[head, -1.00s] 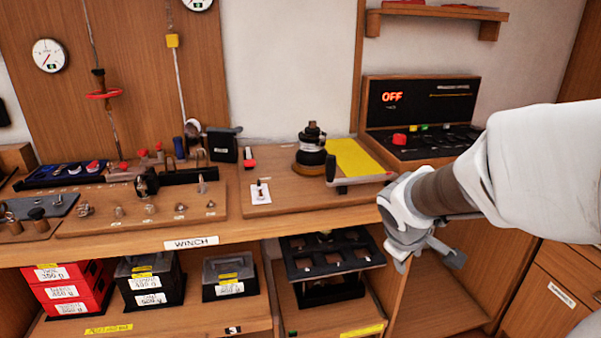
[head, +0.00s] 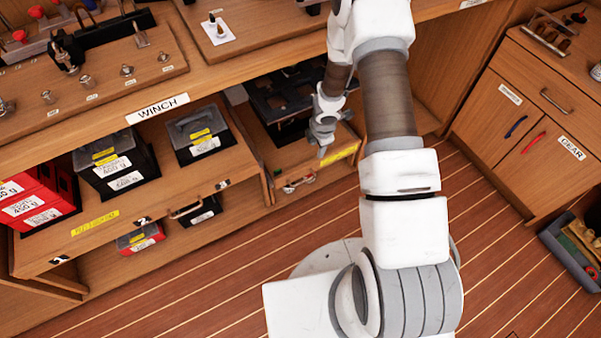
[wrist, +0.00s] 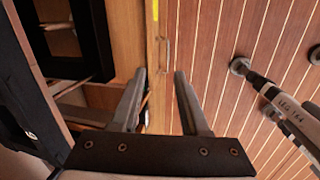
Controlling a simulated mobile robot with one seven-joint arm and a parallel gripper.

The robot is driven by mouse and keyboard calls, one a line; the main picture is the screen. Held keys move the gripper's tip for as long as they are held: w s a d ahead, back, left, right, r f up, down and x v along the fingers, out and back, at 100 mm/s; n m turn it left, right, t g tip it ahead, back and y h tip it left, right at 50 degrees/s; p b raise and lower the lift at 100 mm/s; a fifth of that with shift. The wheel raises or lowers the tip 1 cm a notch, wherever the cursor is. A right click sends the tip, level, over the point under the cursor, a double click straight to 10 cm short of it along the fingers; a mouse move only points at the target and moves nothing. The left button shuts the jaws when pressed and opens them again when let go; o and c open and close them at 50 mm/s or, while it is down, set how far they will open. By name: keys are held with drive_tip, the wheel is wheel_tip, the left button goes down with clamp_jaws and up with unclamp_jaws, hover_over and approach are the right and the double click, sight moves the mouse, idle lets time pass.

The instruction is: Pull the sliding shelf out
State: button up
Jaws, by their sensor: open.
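A wooden shelf (head: 287,160) sits low under the bench, right of the boxes, with a yellow label (head: 340,153) and a small handle (head: 300,183) along its front. I take this for the sliding shelf, though the left shelf also has a handle and yellow label. My gripper (head: 320,145) hangs close to the right shelf's front. In the wrist view my gripper (wrist: 158,78) is open, its fingers apart and empty. The handle (wrist: 165,55) shows just beyond the fingertips, roughly between them. Whether either finger touches the front, I cannot tell.
A black rack (head: 270,105) stands on the right shelf. The left shelf (head: 150,215) bears black and red boxes. The bench top (head: 225,72) overhangs both. A drawer cabinet (head: 530,120) stands at the right.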

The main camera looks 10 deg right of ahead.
drive_tip(key=n, duration=0.1)
approach(306, 180)
drive_tip(key=shift+g+y, duration=0.3)
drive_tip(key=f+b, duration=0.2)
drive_tip(key=w+f+b, duration=0.1)
drive_tip(key=f+b, duration=0.1)
drive_tip(key=f, duration=0.1)
drive_tip(key=w+f+b, duration=0.1)
drive_tip(key=f+b, duration=0.1)
drive_tip(key=shift+f, duration=0.25)
drive_tip(key=shift+d, duration=0.1)
clamp_jaws()
idle(0.8)
